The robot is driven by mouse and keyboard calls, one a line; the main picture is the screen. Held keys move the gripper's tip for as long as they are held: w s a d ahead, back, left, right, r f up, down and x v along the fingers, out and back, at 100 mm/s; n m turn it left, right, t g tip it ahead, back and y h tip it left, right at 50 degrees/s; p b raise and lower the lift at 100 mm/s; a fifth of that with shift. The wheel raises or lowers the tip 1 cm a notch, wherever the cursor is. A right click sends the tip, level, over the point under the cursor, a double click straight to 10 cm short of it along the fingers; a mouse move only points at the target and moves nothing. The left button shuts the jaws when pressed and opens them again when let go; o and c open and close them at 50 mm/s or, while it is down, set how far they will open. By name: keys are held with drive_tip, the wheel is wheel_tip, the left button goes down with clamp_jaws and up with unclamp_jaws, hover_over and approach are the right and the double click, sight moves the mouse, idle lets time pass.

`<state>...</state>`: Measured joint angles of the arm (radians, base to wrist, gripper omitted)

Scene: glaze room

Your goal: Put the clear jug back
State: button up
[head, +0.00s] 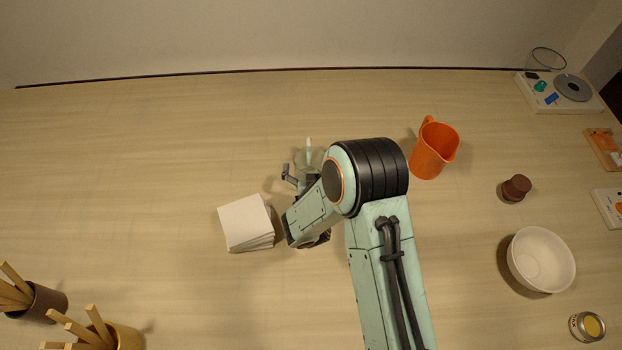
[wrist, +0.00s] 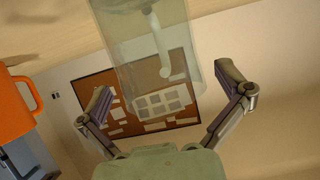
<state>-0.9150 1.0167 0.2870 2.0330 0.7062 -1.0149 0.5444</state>
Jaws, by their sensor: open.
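The clear jug (head: 309,158) stands on the table near the middle in the head view, partly hidden by my arm. In the wrist view the clear jug (wrist: 125,45) fills the top middle, see-through and pale green, with a whitish strip showing on it. My gripper (head: 301,180) is at the near side of the jug in the head view. In the wrist view my gripper (wrist: 165,85) is open, with its two fingers apart and the jug ahead of them, roughly between. I cannot tell whether either finger touches the jug.
White sheets (head: 246,222) lie left of my gripper. A brown cup (head: 516,188), white bowl (head: 541,260) and a scale (head: 573,88) are further right. The back left table is clear.

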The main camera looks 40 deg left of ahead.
drive_tip(key=v, duration=1.1)
